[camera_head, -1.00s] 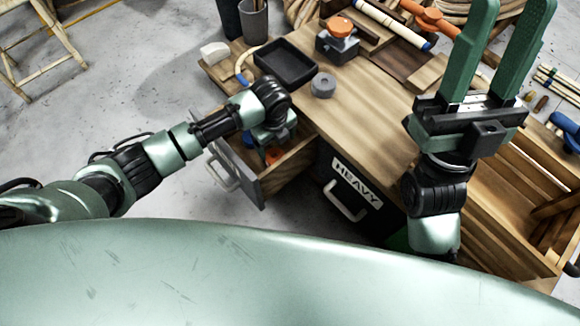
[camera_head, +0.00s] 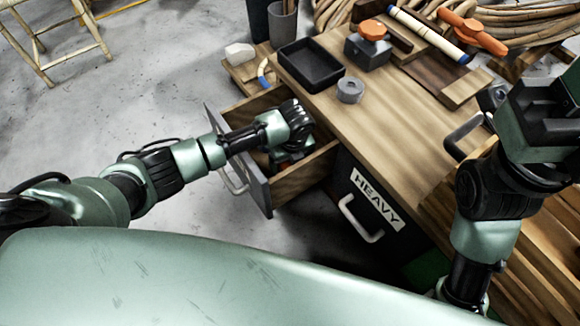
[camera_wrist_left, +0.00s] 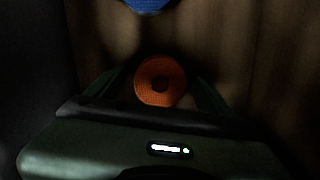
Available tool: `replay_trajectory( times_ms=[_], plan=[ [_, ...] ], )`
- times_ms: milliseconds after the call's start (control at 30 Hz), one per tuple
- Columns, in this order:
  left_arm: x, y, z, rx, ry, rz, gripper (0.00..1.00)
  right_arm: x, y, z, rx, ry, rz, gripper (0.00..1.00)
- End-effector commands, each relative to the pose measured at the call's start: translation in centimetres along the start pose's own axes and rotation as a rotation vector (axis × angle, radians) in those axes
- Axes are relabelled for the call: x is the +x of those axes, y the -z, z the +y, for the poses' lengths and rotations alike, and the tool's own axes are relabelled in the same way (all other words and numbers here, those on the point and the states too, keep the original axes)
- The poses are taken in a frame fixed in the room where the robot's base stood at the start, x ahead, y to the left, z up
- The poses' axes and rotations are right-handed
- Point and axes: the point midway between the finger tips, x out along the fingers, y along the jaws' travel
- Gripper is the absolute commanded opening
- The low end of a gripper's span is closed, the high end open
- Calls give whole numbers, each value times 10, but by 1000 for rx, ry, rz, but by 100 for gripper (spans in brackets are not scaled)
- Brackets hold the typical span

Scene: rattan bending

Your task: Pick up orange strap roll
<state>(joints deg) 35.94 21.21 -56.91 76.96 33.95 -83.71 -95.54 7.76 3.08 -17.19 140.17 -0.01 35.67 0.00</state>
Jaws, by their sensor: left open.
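My left gripper (camera_wrist_left: 158,88) is open, with one green finger on each side of the roll. I cannot tell whether the fingers touch it. In the head view my left arm reaches down into the open drawer (camera_head: 291,187), and its wrist hides most of the inside. My right gripper (camera_head: 545,115) is at the right edge of the head view, its fingers mostly cut off or hidden.
A blue object (camera_wrist_left: 148,5) lies beyond the roll in the drawer. Drawer walls stand close around my left gripper. On the bench (camera_head: 400,130) are a black tray (camera_head: 312,66), a grey roll (camera_head: 350,90) and an orange-topped block (camera_head: 369,45). A drawer labelled HEAVY (camera_head: 372,205) is beside the open one.

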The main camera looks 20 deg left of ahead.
Motion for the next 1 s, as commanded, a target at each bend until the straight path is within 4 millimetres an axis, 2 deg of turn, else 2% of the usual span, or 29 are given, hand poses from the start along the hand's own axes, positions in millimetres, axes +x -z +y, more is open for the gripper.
replay_trajectory(
  times_ms=[100, 133, 300, 367, 733, 800, 867, 1000],
  plan=[
    [-1, 0, 0, 0, 0, 0, 82, 1, 0, 0, 0, 0, -1, 40],
    [-1, 0, 0, 0, 0, 0, 79, 1, 0, 0, 0, 0, -1, 40],
    [-1, 0, 0, -1, 0, 0, 32, 0, 0, 0, 0, 0, -1, 40],
    [-1, 0, 0, -1, 0, 0, 16, 0, 0, 0, 0, 0, -1, 40],
    [-8, -2, 0, -1, 0, -1, 16, 5, 1, 0, 1, 0, 3, 40],
    [-14, -2, 0, -2, 0, -1, 16, 7, 2, 1, 1, -3, 6, 40],
    [-22, -4, 0, -2, 0, -2, 16, -1, -3, 2, 4, -13, -31, 40],
    [-48, -7, 0, -2, 2, -2, 16, -8, -7, 4, 10, -30, -80, 40]
  ],
)
